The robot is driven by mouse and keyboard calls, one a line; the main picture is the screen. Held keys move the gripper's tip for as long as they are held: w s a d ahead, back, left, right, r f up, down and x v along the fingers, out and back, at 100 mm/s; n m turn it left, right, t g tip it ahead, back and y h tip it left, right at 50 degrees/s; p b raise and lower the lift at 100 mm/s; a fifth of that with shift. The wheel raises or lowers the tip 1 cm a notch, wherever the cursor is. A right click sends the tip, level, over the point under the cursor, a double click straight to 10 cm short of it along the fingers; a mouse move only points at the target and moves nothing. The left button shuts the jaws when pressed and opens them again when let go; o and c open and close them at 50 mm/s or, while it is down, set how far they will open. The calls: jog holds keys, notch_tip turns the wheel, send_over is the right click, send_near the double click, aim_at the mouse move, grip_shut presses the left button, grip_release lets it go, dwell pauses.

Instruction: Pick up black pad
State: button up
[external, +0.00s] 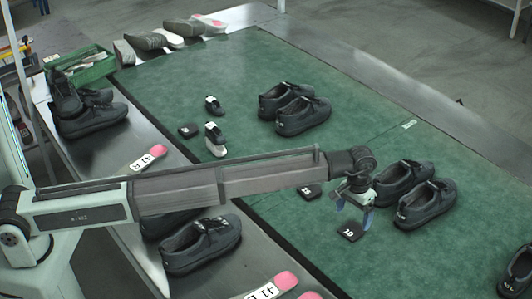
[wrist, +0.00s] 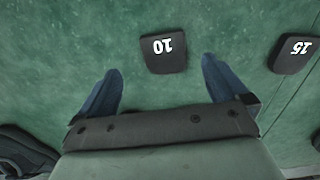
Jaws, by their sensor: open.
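A black pad (external: 350,231) marked 10 lies flat on the green mat, below my gripper's fingertips. It also shows in the wrist view (wrist: 163,60), just beyond the gap between the fingers. A second black pad (wrist: 292,56) marked 15 lies to the right in the wrist view. In the external view a pad (external: 309,191) lies partly behind my arm. My gripper (external: 353,208) is open and empty above the mat, apart from the pads. Its two blue fingers (wrist: 160,85) are spread wide.
Black shoes (external: 425,203) stand right of my gripper, and another pair (external: 295,108) stands farther back. Small black and white items (external: 215,138) and another pad (external: 188,131) lie on the mat's left. A green crate (external: 82,68) stands at the back left.

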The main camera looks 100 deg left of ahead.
aim_at(350, 232)
jog(key=shift+a+f, duration=0.2)
jog(key=shift+f, duration=1.5)
jog(key=shift+a+f, duration=0.2)
jog(key=shift+f, duration=1.5)
jog(key=c, duration=1.1)
jog(key=shift+r, duration=0.15)
